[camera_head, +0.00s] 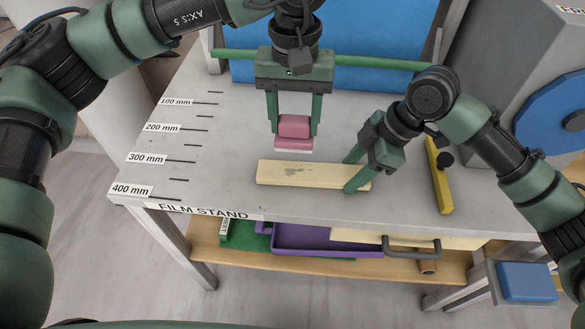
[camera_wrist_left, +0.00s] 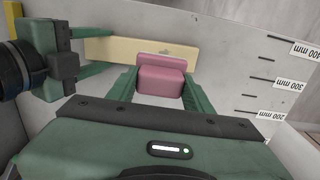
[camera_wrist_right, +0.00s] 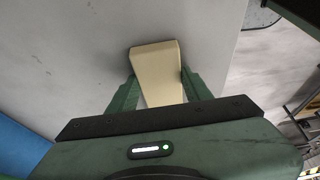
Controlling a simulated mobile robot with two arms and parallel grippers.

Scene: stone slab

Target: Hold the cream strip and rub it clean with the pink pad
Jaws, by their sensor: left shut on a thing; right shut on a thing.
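The cream strip (camera_head: 300,175) lies flat on the grey slab, with a grey smudge on its top left of centre. My right gripper (camera_head: 352,173) is shut on the strip's right end. The strip's end also shows between the fingers in the right wrist view (camera_wrist_right: 156,70). My left gripper (camera_head: 294,130) is shut on the pink pad (camera_head: 293,127) and holds it behind the strip, with the pad's pale underside facing down. The pad also shows in the left wrist view (camera_wrist_left: 161,80), in front of the strip (camera_wrist_left: 120,50). Pad and strip look apart.
A yellow bar with a black knob (camera_head: 439,178) lies on the slab (camera_head: 225,135) to the right. Millimetre marks run along the left edge. A green rod (camera_head: 375,62) crosses the back before a blue panel. A lower shelf holds a purple tray (camera_head: 310,238). The slab's left part is clear.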

